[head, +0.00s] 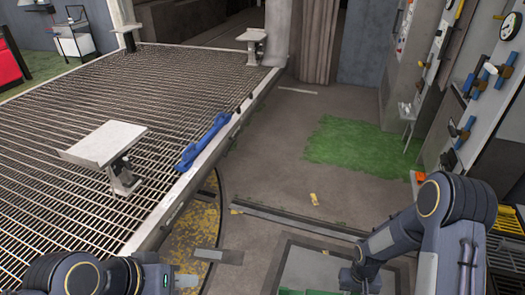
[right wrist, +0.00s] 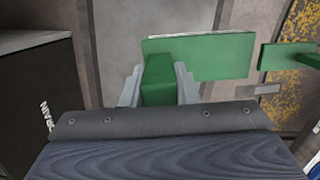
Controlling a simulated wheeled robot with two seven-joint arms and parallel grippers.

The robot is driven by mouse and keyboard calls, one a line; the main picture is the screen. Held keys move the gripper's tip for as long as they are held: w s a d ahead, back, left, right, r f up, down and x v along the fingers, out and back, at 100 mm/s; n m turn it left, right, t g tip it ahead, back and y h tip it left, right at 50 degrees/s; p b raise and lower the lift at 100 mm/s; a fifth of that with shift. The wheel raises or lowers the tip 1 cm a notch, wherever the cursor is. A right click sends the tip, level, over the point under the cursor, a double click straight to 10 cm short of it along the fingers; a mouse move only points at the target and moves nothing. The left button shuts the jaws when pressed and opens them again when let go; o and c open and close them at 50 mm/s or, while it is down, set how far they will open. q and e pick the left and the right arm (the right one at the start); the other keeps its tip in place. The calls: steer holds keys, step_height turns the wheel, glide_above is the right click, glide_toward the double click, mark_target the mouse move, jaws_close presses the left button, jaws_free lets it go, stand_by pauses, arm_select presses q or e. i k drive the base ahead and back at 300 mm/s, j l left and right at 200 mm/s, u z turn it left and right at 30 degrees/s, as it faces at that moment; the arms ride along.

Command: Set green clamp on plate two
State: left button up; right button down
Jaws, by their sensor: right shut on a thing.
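In the right wrist view, the green clamp (right wrist: 200,58) has a broad flat green face and a narrow block. My right gripper (right wrist: 158,88) is shut on that block, with a grey finger on each side. A separate-looking green piece shows at right; I cannot tell if it joins the clamp. In the head view, one pale plate (head: 105,143) stands on a post on the grating in front, and another (head: 252,34) at the far corner. No number shows on either. My left gripper (head: 160,277) is at the bottom left, its fingers not clear. My right fingers are hidden there.
A blue clamp-like part (head: 203,142) lies on the right edge of the grated deck (head: 60,90). A wall panel (head: 460,110) with tools stands at right. A green mat (head: 360,145) lies on the open floor between. A dark panel (right wrist: 35,100) is left in the wrist view.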

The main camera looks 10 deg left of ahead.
mark_target(113, 143)
steer(key=i+u, duration=0.25)
steer(key=i, duration=0.2)
steer(key=i+l+u, duration=0.15)
steer(key=i+u, duration=0.15)
steer(key=i+l+u, duration=0.25)
steer(key=i, duration=0.25)
steer(key=i+u, duration=0.25)
steer(key=u, duration=0.2)
steer(key=i+l+u, duration=0.1)
steer(key=u, duration=0.4)
steer(key=i+l+u, duration=0.2)
steer(key=u, duration=0.25)
steer(key=i+l+u, duration=0.25)
steer(key=u, duration=0.25)
steer(key=i+l+u, duration=0.15)
steer(key=l+u, duration=0.3)
steer(key=j, duration=0.15)
